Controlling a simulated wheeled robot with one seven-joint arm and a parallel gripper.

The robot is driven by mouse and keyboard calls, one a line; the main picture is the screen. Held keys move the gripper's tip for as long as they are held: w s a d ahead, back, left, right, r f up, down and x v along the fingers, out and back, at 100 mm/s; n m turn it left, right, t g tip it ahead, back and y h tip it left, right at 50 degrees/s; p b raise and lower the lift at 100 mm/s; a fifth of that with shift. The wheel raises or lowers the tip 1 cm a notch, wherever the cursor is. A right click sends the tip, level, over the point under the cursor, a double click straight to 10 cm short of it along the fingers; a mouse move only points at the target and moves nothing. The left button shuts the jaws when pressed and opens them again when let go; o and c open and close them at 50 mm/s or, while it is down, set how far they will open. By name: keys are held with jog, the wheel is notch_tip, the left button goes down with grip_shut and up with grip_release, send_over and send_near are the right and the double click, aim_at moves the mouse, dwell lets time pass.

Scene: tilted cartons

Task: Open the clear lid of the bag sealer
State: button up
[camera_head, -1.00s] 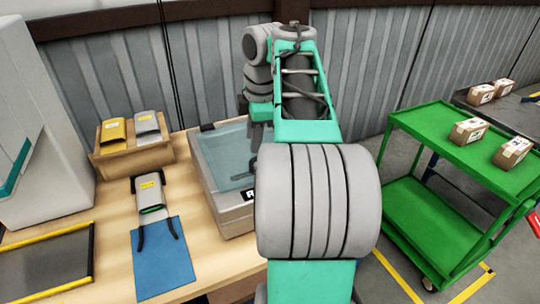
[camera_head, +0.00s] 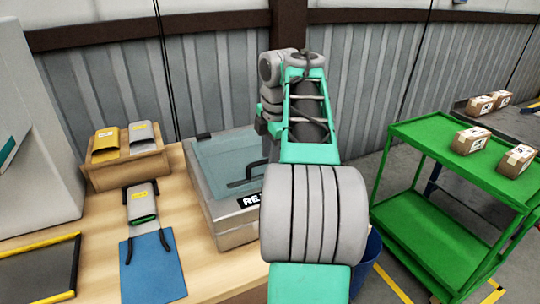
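The bag sealer (camera_head: 236,236) is a grey box on the right part of the wooden workbench. Its clear, teal-tinted lid (camera_head: 222,158) lies flat over the top and looks closed. A dark bar handle (camera_head: 246,177) shows on the lid towards the front right, above a black label with white letters that my arm partly covers. My arm reaches forward along the sealer's right side and hides its right edge. My gripper (camera_head: 262,126) is only a small dark part below the wrist, near the lid's back right. Its fingers cannot be made out, nor any contact with the lid.
A wooden holder (camera_head: 128,171) with a yellow and a grey scanner-like device stands left of the sealer. Another device (camera_head: 141,203) and a blue sheet (camera_head: 152,268) lie in front. A green cart (camera_head: 440,225) with cartons stands right. A blue bin (camera_head: 369,262) is beside the bench.

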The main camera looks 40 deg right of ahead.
grip_shut()
dwell(1.2)
